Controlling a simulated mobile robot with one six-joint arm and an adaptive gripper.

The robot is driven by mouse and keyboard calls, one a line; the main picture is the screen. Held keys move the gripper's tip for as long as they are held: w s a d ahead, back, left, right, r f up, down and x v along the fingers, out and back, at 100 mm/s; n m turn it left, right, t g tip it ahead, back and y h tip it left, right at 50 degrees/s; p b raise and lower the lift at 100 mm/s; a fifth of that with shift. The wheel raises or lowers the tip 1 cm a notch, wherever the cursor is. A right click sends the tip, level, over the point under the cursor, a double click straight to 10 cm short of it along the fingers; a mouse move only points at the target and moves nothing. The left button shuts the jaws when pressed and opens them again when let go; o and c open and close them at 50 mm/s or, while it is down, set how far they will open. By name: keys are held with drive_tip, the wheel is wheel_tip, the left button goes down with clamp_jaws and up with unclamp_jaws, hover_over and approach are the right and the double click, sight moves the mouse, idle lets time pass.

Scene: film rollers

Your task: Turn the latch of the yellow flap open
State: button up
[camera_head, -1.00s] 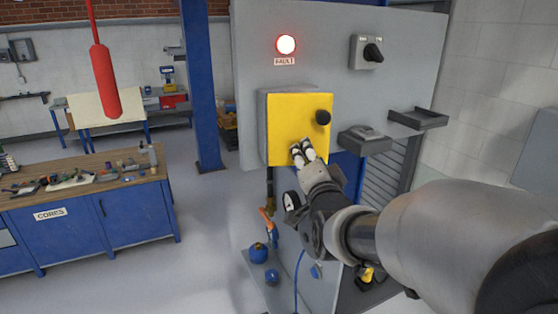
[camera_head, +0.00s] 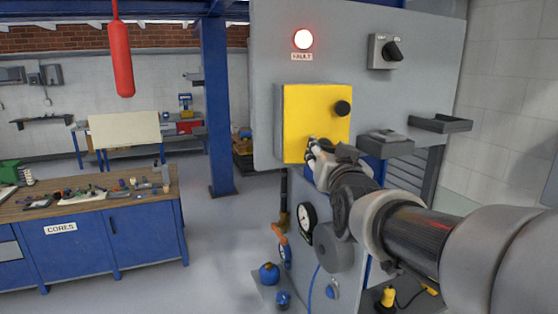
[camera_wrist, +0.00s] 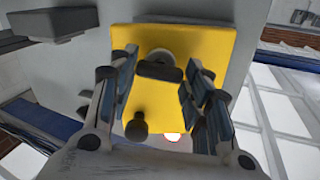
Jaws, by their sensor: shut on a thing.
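The yellow flap (camera_head: 308,112) is closed on the grey panel, with a black round knob (camera_head: 342,108) at its right side. In the wrist view the flap (camera_wrist: 190,40) shows upside down with its knob (camera_wrist: 136,127) below. The latch (camera_wrist: 158,71), a dark bar on a round grey base, lies crosswise in the wrist view between my fingers. My gripper (camera_wrist: 160,76) is shut on the latch, one finger at each end of the bar. In the head view my gripper (camera_head: 316,150) is at the flap's lower edge and hides the latch.
A lit red fault lamp (camera_head: 303,39) is above the flap, and a black rotary switch (camera_head: 392,50) is at upper right. Small grey trays (camera_head: 440,123) stick out at the right. A gauge (camera_head: 308,217) is below my wrist. A blue workbench (camera_head: 110,235) stands left, with open floor between.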

drive_tip(key=shift+n, duration=0.5)
drive_tip(key=o, duration=1.1)
drive_tip(key=shift+c, duration=0.2)
drive_tip(key=shift+s, duration=0.1)
drive_tip(key=s, duration=1.1)
drive_tip(key=shift+s+a, duration=0.2)
drive_tip(key=shift+s, duration=0.2)
